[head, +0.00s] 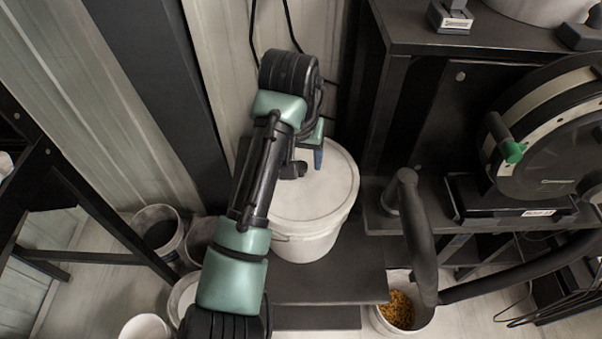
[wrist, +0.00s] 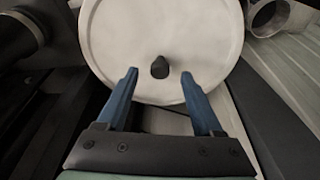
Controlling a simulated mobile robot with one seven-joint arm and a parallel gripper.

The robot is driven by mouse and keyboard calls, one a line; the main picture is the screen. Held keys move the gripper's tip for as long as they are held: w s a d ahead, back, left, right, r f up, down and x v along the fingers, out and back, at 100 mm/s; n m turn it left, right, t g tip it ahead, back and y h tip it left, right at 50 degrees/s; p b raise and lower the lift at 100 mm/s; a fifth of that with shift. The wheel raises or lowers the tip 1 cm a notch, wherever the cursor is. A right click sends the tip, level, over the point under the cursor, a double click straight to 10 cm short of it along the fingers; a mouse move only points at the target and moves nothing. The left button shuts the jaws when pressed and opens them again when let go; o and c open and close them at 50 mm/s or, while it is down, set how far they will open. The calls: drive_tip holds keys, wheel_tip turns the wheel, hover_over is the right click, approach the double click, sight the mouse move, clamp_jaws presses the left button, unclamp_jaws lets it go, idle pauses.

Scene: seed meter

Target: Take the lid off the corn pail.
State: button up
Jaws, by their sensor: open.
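A white pail (head: 308,246) stands on a dark shelf, closed by a round white lid (head: 325,190). No label shows on it. In the head view my gripper (head: 310,160) is over the lid's back left part, partly hidden by my arm.
An open pail of yellow grain (head: 398,311) stands on the floor at lower right. A dark bench (head: 450,35) with a large round black machine (head: 545,140) is at right, a thick dark hose (head: 416,230) before it. Several small buckets stand at lower left; a corrugated wall is behind.

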sight(301, 172)
drive_tip(key=shift+x, duration=1.25)
clamp_jaws()
